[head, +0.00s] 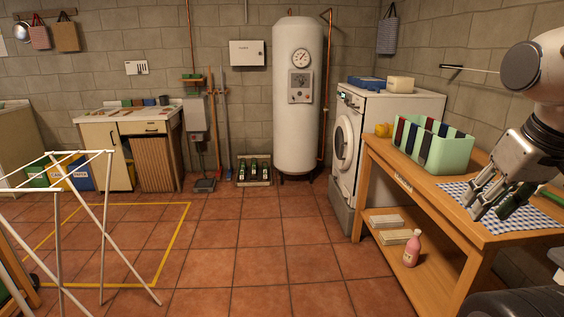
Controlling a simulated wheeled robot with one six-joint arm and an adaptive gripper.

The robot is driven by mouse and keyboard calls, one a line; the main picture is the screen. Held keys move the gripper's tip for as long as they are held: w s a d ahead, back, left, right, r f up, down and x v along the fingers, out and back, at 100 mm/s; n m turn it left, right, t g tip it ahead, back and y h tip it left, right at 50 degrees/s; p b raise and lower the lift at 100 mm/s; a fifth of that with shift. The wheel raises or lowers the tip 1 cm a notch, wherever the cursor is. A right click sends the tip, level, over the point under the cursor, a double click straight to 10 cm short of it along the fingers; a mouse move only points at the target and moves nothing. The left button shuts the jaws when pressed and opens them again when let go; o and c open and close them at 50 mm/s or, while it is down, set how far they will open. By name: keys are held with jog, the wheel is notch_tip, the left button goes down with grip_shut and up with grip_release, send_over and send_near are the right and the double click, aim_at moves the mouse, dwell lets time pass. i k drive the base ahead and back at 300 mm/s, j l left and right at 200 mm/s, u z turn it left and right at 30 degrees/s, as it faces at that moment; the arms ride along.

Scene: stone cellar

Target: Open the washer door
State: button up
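The washer (400,108) is a white front-loader against the right part of the back wall, on a grey plinth. Its round door (343,144) faces left and looks shut. The wooden table hides part of the washer's lower side. My gripper (490,207) is at the right, above the table and its checked cloth, well apart from the washer. Its fingers point down and left and look spread, with nothing seen between them.
The wooden table (398,187) carries a green divided box (447,153); a pink bottle (412,248) stands on its lower shelf. A white drying rack (105,215) stands at left by a yellow floor outline. A tall boiler (297,120) stands left of the washer. The middle tiled floor is clear.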

aim_at(343, 132)
jog(key=i+u, duration=0.25)
jog(key=i, duration=1.45)
jog(key=i+z, duration=0.15)
jog(key=i, duration=0.35)
jog(key=i+j+z, duration=0.1)
jog(key=i, duration=0.35)
jog(key=i+j+z, duration=0.15)
jog(key=i, duration=0.35)
jog(key=i+j+z, duration=0.1)
jog(key=i+j, duration=0.15)
jog(key=i, duration=0.2)
jog(key=i+j+z, duration=0.3)
jog(key=i, duration=0.2)
